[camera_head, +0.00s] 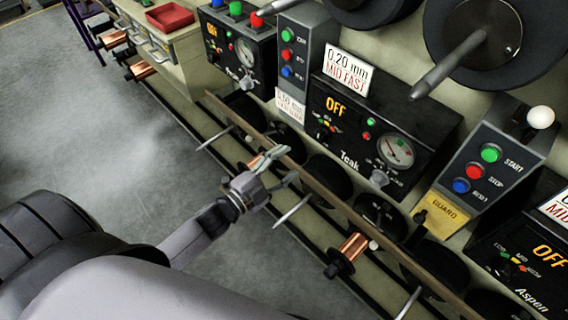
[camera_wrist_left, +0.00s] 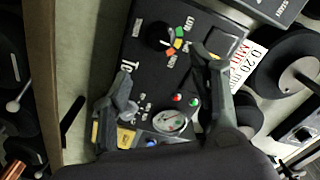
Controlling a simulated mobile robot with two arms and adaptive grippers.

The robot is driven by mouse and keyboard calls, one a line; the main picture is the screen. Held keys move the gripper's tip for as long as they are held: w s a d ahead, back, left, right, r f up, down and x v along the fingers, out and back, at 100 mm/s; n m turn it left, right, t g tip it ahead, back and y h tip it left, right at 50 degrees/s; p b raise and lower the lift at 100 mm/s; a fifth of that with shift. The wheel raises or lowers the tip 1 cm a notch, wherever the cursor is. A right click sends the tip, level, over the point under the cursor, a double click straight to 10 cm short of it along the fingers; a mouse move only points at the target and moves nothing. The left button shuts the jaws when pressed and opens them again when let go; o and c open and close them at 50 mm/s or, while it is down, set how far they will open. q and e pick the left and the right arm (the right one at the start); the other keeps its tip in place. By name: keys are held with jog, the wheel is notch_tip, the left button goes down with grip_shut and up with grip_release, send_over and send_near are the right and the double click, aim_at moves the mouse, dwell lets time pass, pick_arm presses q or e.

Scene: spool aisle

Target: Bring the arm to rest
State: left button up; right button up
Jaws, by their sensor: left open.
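My left gripper (camera_head: 277,168) is open and empty in the head view. It hangs in front of the machine row, close to the long rail (camera_head: 330,200). In the left wrist view the open fingers (camera_wrist_left: 170,95) show against a black control panel (camera_wrist_left: 155,50) with a knob and a gauge. I cannot see the fingers touching anything. My left arm reaches in from the lower left. My right gripper is in neither view.
The Teak panel (camera_head: 375,130) reads OFF and has a gauge. A button box (camera_head: 487,165) and a yellow GUARD tag (camera_head: 446,212) stand right of it. A copper spool (camera_head: 349,250) sits low, below the rail. A red tray (camera_head: 169,17) lies at upper left. The grey floor (camera_head: 100,120) is clear.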

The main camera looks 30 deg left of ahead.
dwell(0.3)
pick_arm(q)
jog(key=s+a+f+n+g+y, duration=0.2)
jog(key=s+f+n+g, duration=0.15)
jog(key=f, duration=0.75)
jog(key=s+a+f+n+g+y, duration=0.15)
jog(key=s+f, duration=0.35)
jog(key=f, duration=0.5)
jog(key=s+a+f+n+g+y, duration=0.2)
jog(key=s+f+n+g, duration=0.15)
jog(key=f, duration=0.75)
jog(key=s+d+f+n+g, duration=0.1)
jog(key=s+f+g, duration=0.1)
jog(key=s+f, duration=0.3)
jog(key=s+d+f+n+g, duration=0.1)
jog(key=s+f, duration=0.4)
jog(key=s, duration=0.8)
jog(key=s+d+f+n+g, duration=0.1)
jog(key=s+f+g, duration=0.3)
jog(key=s, duration=0.5)
jog(key=shift+s+d+f+n+y, duration=0.15)
jog(key=shift+s+f+n+y, duration=0.15)
jog(key=shift+f+n, duration=0.3)
